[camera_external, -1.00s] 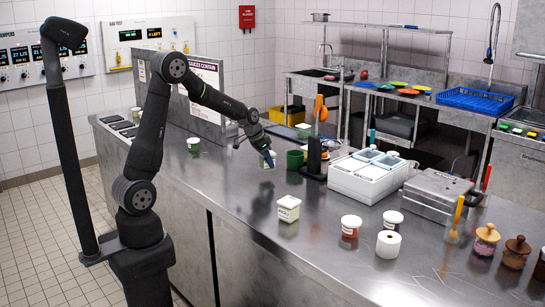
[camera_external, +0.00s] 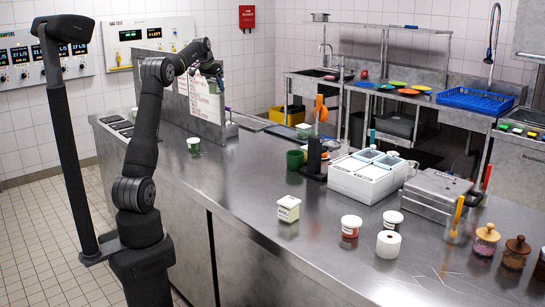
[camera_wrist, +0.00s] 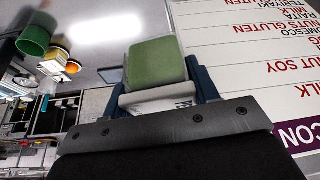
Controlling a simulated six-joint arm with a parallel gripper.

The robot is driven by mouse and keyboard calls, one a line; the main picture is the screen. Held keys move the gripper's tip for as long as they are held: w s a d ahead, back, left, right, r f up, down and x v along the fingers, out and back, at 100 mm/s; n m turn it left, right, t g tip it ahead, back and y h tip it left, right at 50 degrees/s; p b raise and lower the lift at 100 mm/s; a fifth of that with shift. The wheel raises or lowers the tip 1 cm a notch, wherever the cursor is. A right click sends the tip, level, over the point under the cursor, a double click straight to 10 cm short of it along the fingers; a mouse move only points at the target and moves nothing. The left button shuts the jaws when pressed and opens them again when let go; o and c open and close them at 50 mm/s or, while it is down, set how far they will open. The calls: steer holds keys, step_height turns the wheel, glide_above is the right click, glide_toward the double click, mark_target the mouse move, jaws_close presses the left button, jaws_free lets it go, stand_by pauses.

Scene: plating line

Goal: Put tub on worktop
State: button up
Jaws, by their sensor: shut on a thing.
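My gripper (camera_wrist: 160,88) is shut on a tub (camera_wrist: 157,60) in the wrist view. The tub is white with a green face and a printed label; blue fingers grip its two sides. In the external view my gripper (camera_external: 214,72) is raised beside the top of the allergen sign, and the held tub is hard to make out there. The steel worktop (camera_external: 240,200) lies below. Another white labelled tub (camera_external: 289,209) stands on it near the front edge.
The sign (camera_external: 202,100) stands upright close to my gripper.

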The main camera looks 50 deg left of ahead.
steer(key=s+a+f+n, duration=0.1)
steer(key=s+a+f, duration=0.15)
steer(key=a, duration=0.35)
steer(key=s+a+f+n+y, duration=0.1)
steer(key=s+a+f, duration=0.15)
steer(key=a, duration=0.35)
steer(key=s+a+f+n, duration=0.1)
steer(key=s+a+f, duration=0.1)
steer(key=a+f, duration=0.35)
steer(key=s+a+f+n+g+y, duration=0.1)
steer(key=s+a+f+n, duration=0.1)
steer(key=s+a+f, duration=0.45)
steer(key=s+a+f+n, duration=0.2)
steer(key=s+a+f, duration=0.2)
steer(key=s+a, duration=0.55)
steer(key=shift+w+a+f, duration=0.1)
steer(key=shift+f, duration=1)
steer(key=shift+w+a+f, duration=0.1)
steer(key=shift+a+f, duration=0.05)
steer(key=shift+f, duration=0.9)
steer(key=shift+w+a+f, duration=0.1)
steer(key=shift+f, duration=1)
steer(key=shift+f, duration=0.35)
steer(key=o, duration=1.3)
steer(key=v, duration=1.7)
steer(key=shift+w+d+r, duration=0.2)
steer(key=shift+w+d, duration=0.05)
steer(key=shift+d, duration=0.1)
